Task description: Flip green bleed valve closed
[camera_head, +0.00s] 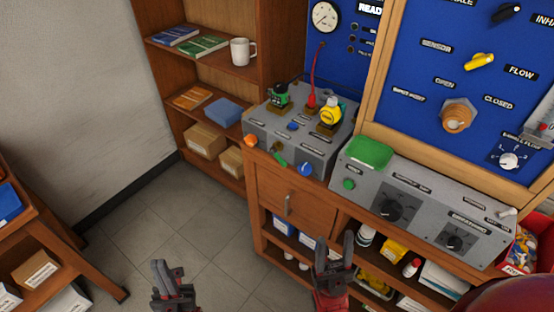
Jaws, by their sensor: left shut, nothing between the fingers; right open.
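A small green lever (280,159) sits on the front face of the grey test box (316,160), between an orange knob and a blue knob. It looks tilted, but its exact setting is too small to tell. A green-topped fitting (278,96) stands on top of the same box. My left gripper (170,270) is shut and empty, low in the picture over the floor, apart from the box. My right gripper (335,253) is open and empty, in front of the wooden cabinet and below the box. Neither gripper touches a valve.
A yellow gauge fitting (330,113) and a red hose (314,78) rise from the box. A blue knob (305,169) is beside the green lever. A grey panel (420,205) with black dials adjoins on the right. The tiled floor (160,225) at left is clear.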

